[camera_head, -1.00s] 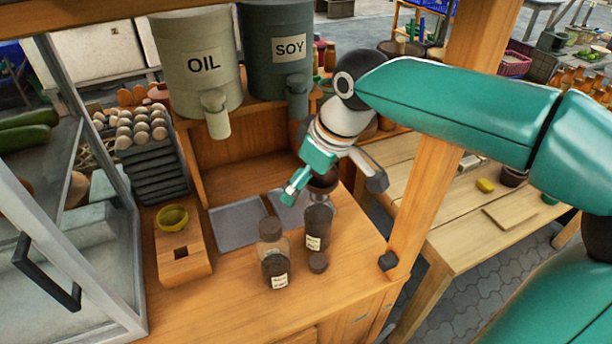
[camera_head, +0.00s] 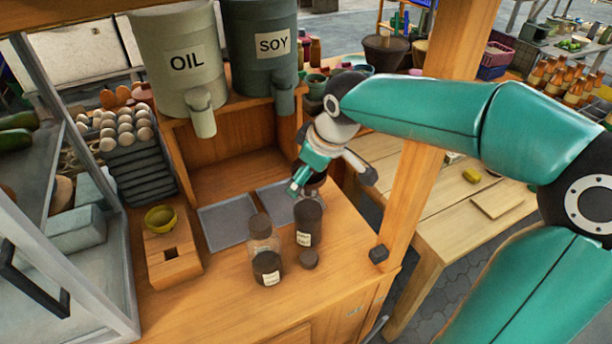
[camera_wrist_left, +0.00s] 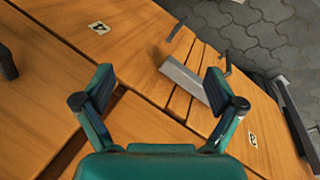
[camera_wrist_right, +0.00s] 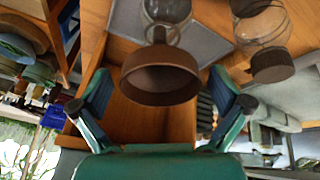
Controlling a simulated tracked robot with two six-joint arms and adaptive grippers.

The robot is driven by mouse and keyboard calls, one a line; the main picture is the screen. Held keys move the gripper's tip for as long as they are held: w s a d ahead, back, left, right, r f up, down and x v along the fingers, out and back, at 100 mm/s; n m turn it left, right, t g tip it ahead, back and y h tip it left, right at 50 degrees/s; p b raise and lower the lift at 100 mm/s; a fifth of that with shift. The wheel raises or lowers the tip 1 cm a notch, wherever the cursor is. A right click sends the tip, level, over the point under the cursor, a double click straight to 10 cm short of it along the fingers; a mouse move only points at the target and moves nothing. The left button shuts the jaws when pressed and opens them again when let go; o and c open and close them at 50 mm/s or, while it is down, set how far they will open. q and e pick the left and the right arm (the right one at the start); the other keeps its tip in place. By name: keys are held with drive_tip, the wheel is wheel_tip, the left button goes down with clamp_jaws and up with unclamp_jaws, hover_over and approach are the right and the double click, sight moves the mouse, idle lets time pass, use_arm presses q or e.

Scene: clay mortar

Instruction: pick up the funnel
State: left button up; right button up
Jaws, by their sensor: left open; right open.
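A dark brown funnel (camera_wrist_right: 160,76) with a wide round mouth shows in the right wrist view, at the mouth of a clear glass jar (camera_wrist_right: 165,12). It lies between my right gripper's two fingers, with no visible contact. In the head view my right gripper (camera_head: 298,186) hangs at the jars on the wooden counter and covers most of the funnel (camera_head: 316,180). It is open. My left gripper (camera_wrist_left: 160,88) is open and empty above wooden boards in the left wrist view; it is out of the head view.
A wooden post (camera_head: 412,200) rises at the right. The counter front is clear.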

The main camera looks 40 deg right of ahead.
drive_tip(key=c, duration=1.1)
drive_tip(key=shift+o, duration=0.2)
drive_tip(key=shift+r, duration=0.1)
